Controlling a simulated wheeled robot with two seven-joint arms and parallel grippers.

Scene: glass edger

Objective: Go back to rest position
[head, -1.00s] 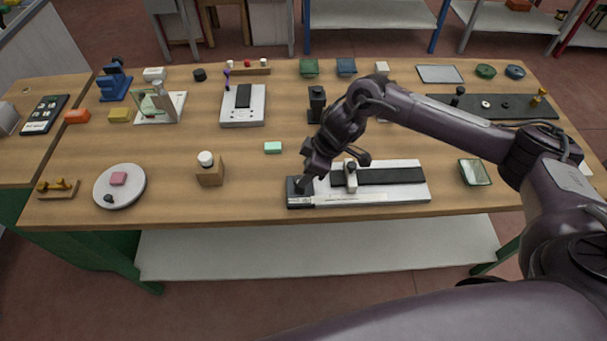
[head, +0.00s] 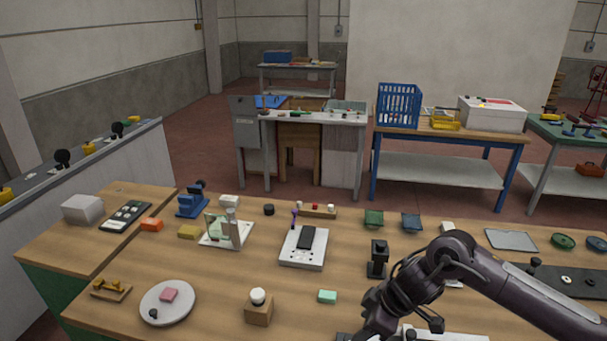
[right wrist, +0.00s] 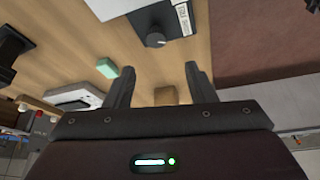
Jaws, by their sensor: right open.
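My right arm reaches in from the right of the head view, bent down over the front of the wooden table. Its gripper (head: 375,335) is partly cut off at the bottom edge there. In the right wrist view the two fingers (right wrist: 158,78) are apart with nothing between them. Beyond their tips a grey block with a black knob (right wrist: 155,40) and a white label lies on the table; I see no contact. My left gripper is in neither view.
The table (head: 220,290) holds a white device (head: 305,247), a black stand (head: 377,258), a green block (head: 327,296), a wooden block with a white knob (head: 259,308) and a round plate (head: 168,302). A blue basket (head: 398,105) stands on a bench behind.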

